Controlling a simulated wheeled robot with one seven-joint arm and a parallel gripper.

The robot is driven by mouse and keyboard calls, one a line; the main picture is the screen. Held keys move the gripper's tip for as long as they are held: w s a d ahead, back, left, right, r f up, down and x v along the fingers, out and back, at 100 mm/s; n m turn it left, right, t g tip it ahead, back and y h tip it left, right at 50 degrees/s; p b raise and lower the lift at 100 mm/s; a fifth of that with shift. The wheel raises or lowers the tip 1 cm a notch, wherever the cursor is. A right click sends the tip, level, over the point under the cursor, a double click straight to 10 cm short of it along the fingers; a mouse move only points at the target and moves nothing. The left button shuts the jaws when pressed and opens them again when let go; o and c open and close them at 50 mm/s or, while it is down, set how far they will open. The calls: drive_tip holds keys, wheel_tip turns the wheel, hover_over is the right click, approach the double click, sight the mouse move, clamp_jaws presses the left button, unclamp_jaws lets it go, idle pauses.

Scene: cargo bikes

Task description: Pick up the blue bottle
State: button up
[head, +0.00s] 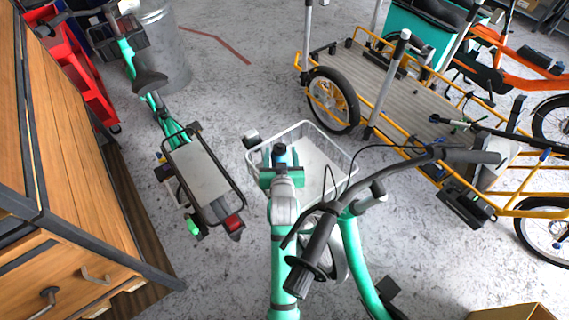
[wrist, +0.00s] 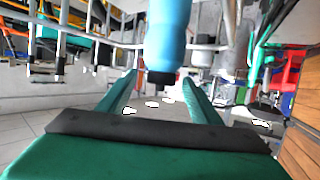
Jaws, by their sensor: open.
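The blue bottle (head: 281,155) has a dark cap and stands at the left end of the white wire basket on the teal bike. It also shows in the wrist view (wrist: 167,35), upside down, with the cap end lowest in the picture. My gripper (head: 281,168) is open at the bottle, with its green fingers pointing toward it. In the wrist view my gripper (wrist: 159,80) has one finger on each side of the bottle's line, with gaps showing. I cannot tell whether the bottle is fully between the fingertips. Its lower part is hidden in the head view.
The white basket (head: 335,148) and the bike's handlebar (head: 440,155) are close on the right of my arm. A second teal bike with a rear rack (head: 200,170) stands to the left. A wooden cabinet (head: 60,170) is at far left. A yellow cargo bike (head: 390,85) stands behind right.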

sight(280, 144)
drive_tip(key=shift+w+a+f, duration=0.15)
drive_tip(key=shift+w+a, duration=0.15)
drive_tip(key=shift+w, duration=0.15)
drive_tip(key=shift+w+a+f, duration=0.15)
drive_tip(key=shift+w+a, duration=0.1)
drive_tip(key=shift+w, duration=0.2)
drive_tip(key=x, duration=0.4)
drive_tip(key=shift+w+d, duration=0.1)
drive_tip(key=shift+d, duration=0.3)
drive_tip(key=shift+w+d+f, duration=0.1)
drive_tip(key=shift+w+f, duration=0.05)
drive_tip(key=shift+w, duration=0.25)
drive_tip(key=c, duration=1.4)
drive_tip(key=shift+a, duration=0.3)
drive_tip(key=shift+c, duration=0.5)
drive_tip(key=shift+s, duration=0.1)
